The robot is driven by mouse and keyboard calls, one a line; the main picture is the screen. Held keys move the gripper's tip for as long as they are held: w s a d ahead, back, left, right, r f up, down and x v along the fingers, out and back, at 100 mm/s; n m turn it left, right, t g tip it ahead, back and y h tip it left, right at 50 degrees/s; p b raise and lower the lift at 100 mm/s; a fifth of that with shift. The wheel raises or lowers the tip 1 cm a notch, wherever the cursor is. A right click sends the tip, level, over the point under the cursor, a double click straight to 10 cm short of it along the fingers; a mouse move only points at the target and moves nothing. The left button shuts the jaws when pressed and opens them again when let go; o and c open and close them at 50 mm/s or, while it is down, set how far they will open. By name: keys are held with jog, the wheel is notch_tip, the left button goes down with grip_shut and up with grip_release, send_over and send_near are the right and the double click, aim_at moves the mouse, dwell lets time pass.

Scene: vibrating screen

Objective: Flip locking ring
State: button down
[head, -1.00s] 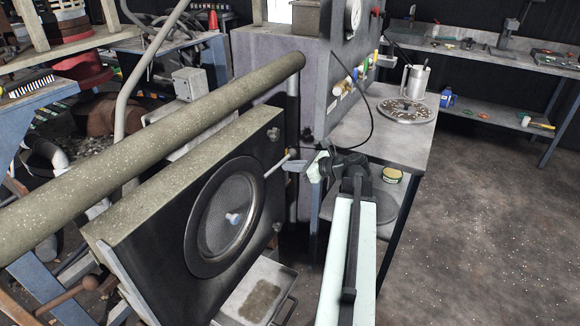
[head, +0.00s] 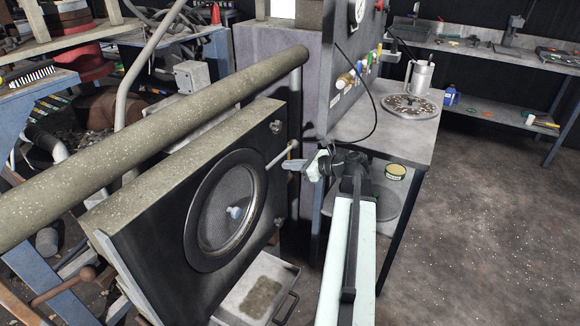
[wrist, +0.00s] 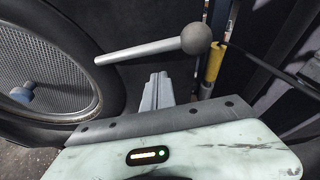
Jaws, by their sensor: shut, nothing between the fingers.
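The locking ring (head: 192,232) is a dark round frame around a mesh screen on the tilted black panel, with a pale blue knob (head: 235,212) at the mesh's middle. A thin grey lever (head: 278,158) sticks out from its right edge and ends in a ball. In the wrist view, the ring (wrist: 86,77) is at left, and the lever (wrist: 140,51) crosses above my gripper (wrist: 158,76) to its dark ball (wrist: 196,38). My gripper (head: 287,164) is shut and empty, just below and beside the lever. I cannot tell whether they touch.
A thick speckled pipe (head: 150,135) runs above the panel. A grey control cabinet (head: 315,110) and a steel table (head: 385,135) stand behind my arm. A metal tray (head: 283,272) lies below the panel. The floor at right is clear.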

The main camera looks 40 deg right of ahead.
jog(key=p+v, duration=0.4)
jog(key=v, duration=0.6)
jog(key=shift+s+f, duration=0.25)
jog(key=shift+f, duration=0.1)
